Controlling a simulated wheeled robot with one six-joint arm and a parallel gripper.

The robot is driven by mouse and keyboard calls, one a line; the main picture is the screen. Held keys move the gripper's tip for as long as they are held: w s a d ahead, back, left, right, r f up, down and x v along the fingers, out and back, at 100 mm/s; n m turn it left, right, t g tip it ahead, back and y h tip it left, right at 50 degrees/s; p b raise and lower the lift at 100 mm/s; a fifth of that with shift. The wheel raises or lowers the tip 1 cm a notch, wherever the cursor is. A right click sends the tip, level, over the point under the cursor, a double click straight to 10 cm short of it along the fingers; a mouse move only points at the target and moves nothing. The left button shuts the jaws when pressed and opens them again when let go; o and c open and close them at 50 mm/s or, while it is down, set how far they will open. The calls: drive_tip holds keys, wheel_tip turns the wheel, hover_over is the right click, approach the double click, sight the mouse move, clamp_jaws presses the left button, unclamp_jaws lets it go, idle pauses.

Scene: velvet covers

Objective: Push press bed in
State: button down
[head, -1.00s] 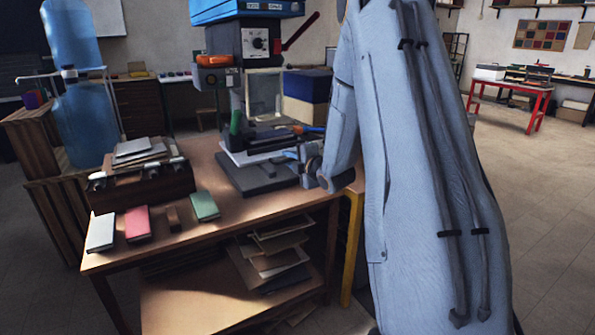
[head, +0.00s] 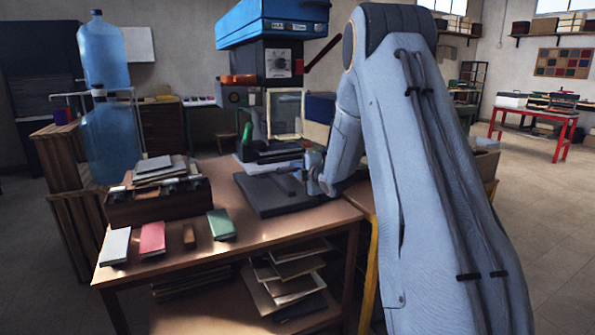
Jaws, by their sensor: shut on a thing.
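The press (head: 278,62) stands at the back of the wooden table, with a blue top, a dial on its front and a dark red lever at its right. Its bed (head: 262,198) is a flat dark grey plate low in front of the press body, jutting out over the tabletop. My gripper (head: 305,178) is at the right side of the bed, low over it, and shut on a part of it. My arm comes in from the right. The fingertips are small and partly hidden, so the exact grip does not show.
White (head: 115,246), pink (head: 152,239) and green (head: 221,224) books and a small brown block (head: 189,237) lie along the table's front left. A dark wooden box (head: 158,203) with papers on top stands behind them.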

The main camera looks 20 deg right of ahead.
drive_tip(key=c, duration=1.8)
unclamp_jaws()
drive_tip(key=shift+s+f, duration=0.1)
drive_tip(key=shift+f, duration=0.5)
drive_tip(key=shift+r, duration=0.15)
drive_tip(key=shift+r, duration=0.2)
drive_tip(key=shift+v, duration=3.85)
